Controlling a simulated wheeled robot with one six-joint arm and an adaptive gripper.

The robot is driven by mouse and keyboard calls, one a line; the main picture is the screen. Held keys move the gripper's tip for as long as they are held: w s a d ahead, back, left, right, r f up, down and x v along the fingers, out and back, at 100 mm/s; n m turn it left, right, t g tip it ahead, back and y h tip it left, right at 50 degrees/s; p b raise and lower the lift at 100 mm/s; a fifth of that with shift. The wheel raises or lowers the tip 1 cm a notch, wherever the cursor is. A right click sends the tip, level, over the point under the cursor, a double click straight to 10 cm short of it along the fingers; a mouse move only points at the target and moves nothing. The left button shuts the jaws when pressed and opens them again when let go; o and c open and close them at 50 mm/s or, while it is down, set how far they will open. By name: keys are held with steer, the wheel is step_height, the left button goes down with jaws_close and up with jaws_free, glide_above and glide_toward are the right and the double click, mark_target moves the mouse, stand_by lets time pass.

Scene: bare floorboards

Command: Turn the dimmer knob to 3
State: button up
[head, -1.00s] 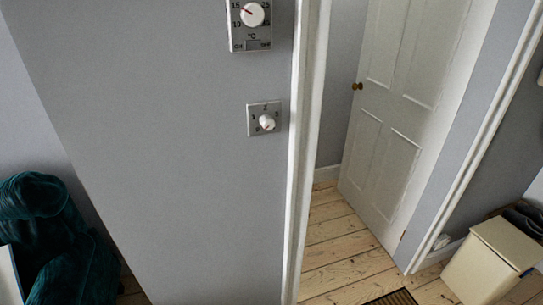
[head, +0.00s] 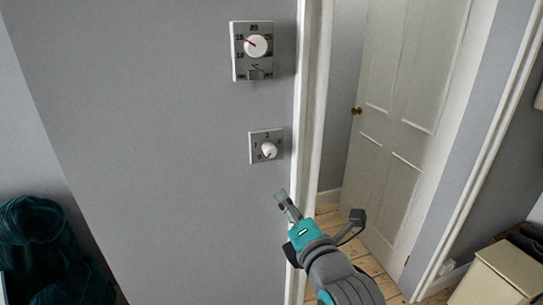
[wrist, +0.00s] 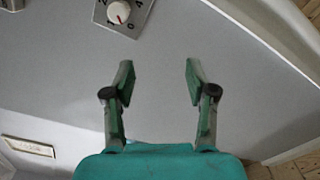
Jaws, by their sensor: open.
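The dimmer knob (head: 269,150) is a small white knob on a square grey plate (head: 255,137) with dark numbers, fixed to the grey wall beside the door frame.
A thermostat (head: 254,50) with a larger white dial is above the dimmer. The white door frame (head: 307,110) runs close to its right, and a white door (head: 405,120) stands beyond. Bare wall lies left of the dimmer. A dark teal bundle (head: 45,245) is at lower left.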

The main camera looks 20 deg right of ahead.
mark_target(271, 153)
step_height(271, 153, up, 7)
steer(key=w+n, duration=0.2)
steer(key=n, duration=0.1)
steer(key=w, duration=1)
steer(key=shift+w+f, duration=0.15)
jaws_close()
